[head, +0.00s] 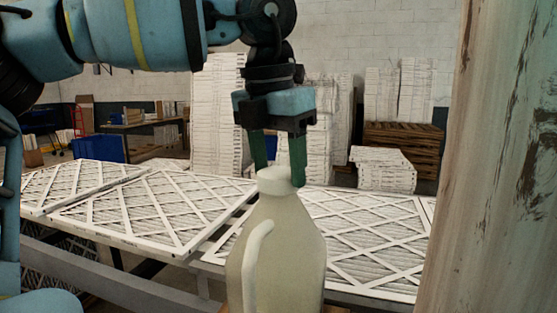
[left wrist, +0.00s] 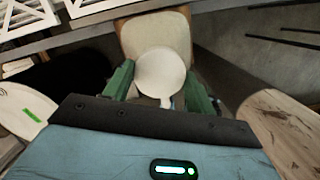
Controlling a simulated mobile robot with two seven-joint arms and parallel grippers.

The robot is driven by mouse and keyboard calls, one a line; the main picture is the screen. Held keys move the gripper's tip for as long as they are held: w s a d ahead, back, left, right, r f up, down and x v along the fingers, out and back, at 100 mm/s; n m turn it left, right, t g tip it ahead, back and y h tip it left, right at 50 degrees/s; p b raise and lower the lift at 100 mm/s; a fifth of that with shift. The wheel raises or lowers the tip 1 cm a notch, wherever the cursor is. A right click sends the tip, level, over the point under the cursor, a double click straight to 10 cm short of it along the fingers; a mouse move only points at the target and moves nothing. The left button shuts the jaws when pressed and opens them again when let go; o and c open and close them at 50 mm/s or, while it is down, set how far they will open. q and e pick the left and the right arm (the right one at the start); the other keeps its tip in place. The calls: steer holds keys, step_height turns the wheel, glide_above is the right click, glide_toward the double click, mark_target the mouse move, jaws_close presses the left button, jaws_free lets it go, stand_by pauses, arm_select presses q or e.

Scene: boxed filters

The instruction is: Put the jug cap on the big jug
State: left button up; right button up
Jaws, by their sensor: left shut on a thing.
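The big jug (head: 276,262) is cream-coloured and stands upright in the lower middle of the head view, its handle facing me. The white round jug cap (head: 274,181) is at the top of its neck, and I cannot tell if it is fully seated. My left gripper (head: 279,178) points down from above, its green fingers shut on the cap from both sides. In the left wrist view the cap (left wrist: 160,72) lies between the fingers, with the jug body (left wrist: 155,30) behind it. The cap hides the jug's mouth. My right gripper is not in view.
Wide pleated filters (head: 150,205) lie on a metal-framed table behind the jug. A worn wooden post (head: 500,150) stands close on the right, and wood (left wrist: 287,122) also shows at the right of the left wrist view. Stacked boxes (head: 218,110) stand by the back wall.

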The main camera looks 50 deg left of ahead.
arm_select(q)
steer(key=shift+f, duration=0.15)
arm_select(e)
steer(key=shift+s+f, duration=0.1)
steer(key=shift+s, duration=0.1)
arm_select(q)
steer(key=o, duration=1.4)
steer(key=shift+o, duration=0.2)
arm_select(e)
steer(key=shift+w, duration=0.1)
arm_select(q)
steer(key=shift+r+p, duration=1.15)
steer(key=shift+r, duration=1.5)
steer(key=shift+r+p, duration=0.45)
steer(key=shift+r, duration=0.95)
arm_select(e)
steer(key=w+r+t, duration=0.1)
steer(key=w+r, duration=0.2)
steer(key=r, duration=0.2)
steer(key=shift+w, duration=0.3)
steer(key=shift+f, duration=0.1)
